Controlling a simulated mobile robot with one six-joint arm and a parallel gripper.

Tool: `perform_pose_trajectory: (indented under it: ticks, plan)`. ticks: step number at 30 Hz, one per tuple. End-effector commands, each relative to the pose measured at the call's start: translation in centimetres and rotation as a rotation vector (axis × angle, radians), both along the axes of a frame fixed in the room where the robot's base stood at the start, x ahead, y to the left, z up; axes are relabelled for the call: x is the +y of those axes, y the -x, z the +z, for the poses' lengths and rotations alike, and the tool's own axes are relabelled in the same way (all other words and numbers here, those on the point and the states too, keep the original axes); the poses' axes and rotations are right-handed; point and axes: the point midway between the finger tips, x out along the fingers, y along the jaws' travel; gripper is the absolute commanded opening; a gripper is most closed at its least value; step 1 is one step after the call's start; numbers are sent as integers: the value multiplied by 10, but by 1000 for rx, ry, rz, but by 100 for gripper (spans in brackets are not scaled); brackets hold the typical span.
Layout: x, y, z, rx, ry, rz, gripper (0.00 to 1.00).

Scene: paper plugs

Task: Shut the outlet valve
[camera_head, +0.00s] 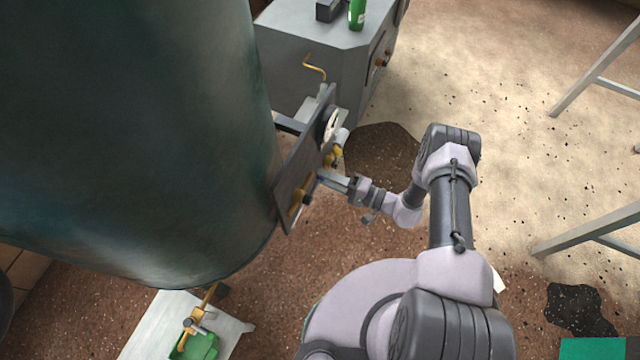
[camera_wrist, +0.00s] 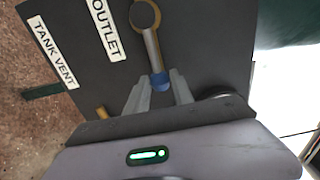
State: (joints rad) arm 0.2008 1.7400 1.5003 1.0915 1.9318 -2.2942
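The outlet valve shows in the wrist view as a round brass hub (camera_wrist: 145,14) with a metal lever (camera_wrist: 152,48) ending in a blue grip (camera_wrist: 160,81). It sits on a dark panel (camera_wrist: 205,50) beside the OUTLET label (camera_wrist: 106,28). The lever points from the hub toward my gripper. My gripper (camera_wrist: 160,78) has one finger on each side of the blue grip, which fills the gap, so it looks shut on it. In the head view my gripper (camera_head: 323,176) is at the panel's (camera_head: 292,183) face; its fingertips partly hide the lever there.
A TANK VENT label (camera_wrist: 54,52) is on the same panel. Other brass fittings (camera_head: 335,155) and a round gauge (camera_head: 332,124) sit close above my gripper. The large green tank (camera_head: 130,140) stands left. A grey cabinet (camera_head: 310,60) is behind.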

Motion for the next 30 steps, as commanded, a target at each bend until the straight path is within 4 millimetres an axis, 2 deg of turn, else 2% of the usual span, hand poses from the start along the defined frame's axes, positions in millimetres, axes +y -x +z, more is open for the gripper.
perform_pose_trajectory:
  ticks: [8,15,25,30]
  plan:
    - [0,0,2,-9,3,0,6]
    - [1,3,23,-209,76,1,6]
    - [1,3,23,-257,93,1,6]
    - [3,7,38,-369,134,1,6]
